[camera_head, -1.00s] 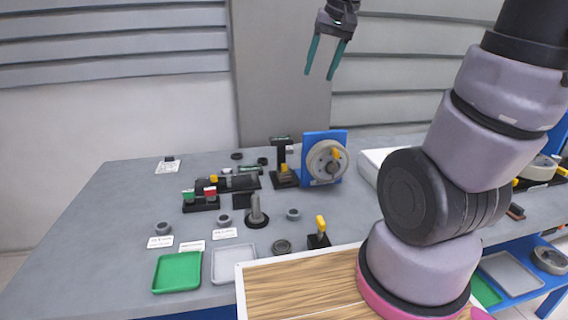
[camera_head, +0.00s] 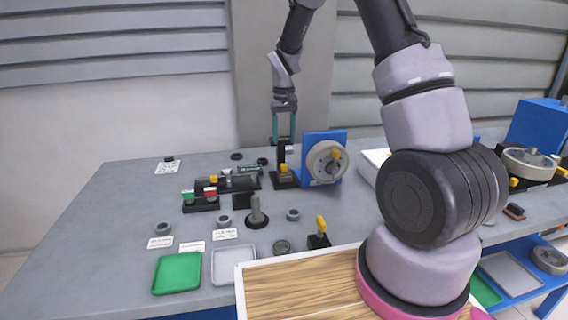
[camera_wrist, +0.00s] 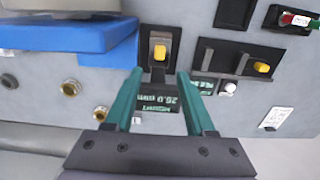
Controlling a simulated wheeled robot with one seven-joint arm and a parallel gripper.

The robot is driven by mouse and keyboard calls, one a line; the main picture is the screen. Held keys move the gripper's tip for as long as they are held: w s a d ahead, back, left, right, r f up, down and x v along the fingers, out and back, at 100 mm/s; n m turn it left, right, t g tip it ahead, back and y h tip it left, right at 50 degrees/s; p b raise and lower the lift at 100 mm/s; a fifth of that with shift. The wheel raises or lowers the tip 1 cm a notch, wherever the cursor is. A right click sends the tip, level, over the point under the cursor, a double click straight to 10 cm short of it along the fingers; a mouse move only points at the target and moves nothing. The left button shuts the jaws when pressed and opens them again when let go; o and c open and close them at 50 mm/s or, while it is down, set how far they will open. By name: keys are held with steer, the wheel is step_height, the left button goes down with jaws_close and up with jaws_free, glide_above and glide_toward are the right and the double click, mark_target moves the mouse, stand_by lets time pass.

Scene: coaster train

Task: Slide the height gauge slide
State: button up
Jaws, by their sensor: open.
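The height gauge (camera_head: 283,153) stands at the back of the bench, left of a blue block with a grey wheel. It is a black upright on a black base, with a yellow-tipped slide (camera_head: 284,169) low on it. In the wrist view the yellow slide (camera_wrist: 159,50) lies just beyond my fingertips, and a dark display reading about 25.0 mm (camera_wrist: 160,102) shows between the fingers. My gripper (camera_head: 284,136) is open and points down over the gauge's top, its teal fingers on either side of it; the wrist view also shows my gripper (camera_wrist: 159,74) empty.
The blue block with the wheel (camera_head: 322,160) stands close on the right of the gauge. A black fixture (camera_head: 228,180) lies close on the left. A grey post (camera_head: 256,212), a green tray (camera_head: 177,272) and a grey tray (camera_head: 234,265) are nearer the front. The bench's left side is mostly clear.

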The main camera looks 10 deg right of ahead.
mark_target(284, 164)
step_height(284, 164, down, 10)
steer(key=shift+f, duration=0.1)
stand_by(0.4)
jaws_close()
stand_by(1.3)
